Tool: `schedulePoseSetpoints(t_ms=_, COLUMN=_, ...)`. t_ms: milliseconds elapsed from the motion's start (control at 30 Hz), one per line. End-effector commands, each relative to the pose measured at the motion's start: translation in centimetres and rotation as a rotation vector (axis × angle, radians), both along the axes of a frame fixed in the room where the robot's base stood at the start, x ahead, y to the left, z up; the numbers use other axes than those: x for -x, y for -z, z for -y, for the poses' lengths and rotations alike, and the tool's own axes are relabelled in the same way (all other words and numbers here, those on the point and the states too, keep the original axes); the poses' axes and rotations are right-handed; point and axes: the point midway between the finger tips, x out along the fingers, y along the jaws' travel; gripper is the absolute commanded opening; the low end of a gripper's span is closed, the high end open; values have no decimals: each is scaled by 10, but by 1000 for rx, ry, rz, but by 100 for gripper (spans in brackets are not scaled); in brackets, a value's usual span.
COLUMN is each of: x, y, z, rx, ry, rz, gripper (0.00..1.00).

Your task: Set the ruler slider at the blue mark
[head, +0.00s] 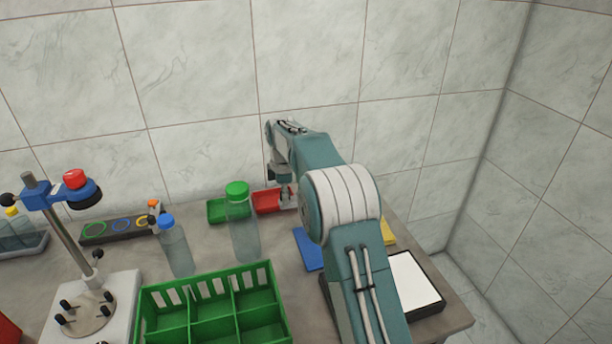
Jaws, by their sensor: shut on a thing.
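My gripper (284,190) is at the back of the table, over the red tray (268,201) near the wall. Its jaws are small in the picture and point down. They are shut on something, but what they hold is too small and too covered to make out. I cannot pick out the ruler, its slider or a blue mark for certain. My arm hides part of the table behind and below it.
A green tray (222,211), a green-capped bottle (242,228) and a blue-capped bottle (176,250) stand left of my arm. A green divided crate (215,312) is in front. A dark bar with coloured rings (108,230) and a stand (62,228) are farther left.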

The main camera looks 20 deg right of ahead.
Motion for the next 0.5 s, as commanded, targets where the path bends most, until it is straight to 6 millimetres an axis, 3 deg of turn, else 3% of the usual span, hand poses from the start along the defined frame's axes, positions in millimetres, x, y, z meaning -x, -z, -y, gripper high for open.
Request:
schedulePoseSetpoints(t_ms=33, x=-2, y=1, z=0, rx=-1, ry=2, rz=7, gripper=46)
schedulePoseSetpoints(t_ms=67, x=-2, y=1, z=0, rx=-1, ry=2, rz=7, gripper=60)
schedulePoseSetpoints(t_ms=100, x=-2, y=1, z=0, rx=-1, ry=2, rz=6, gripper=66)
schedulePoseSetpoints(t_ms=500, x=0, y=-2, z=0, rx=-1, ry=1, rz=1, gripper=66)
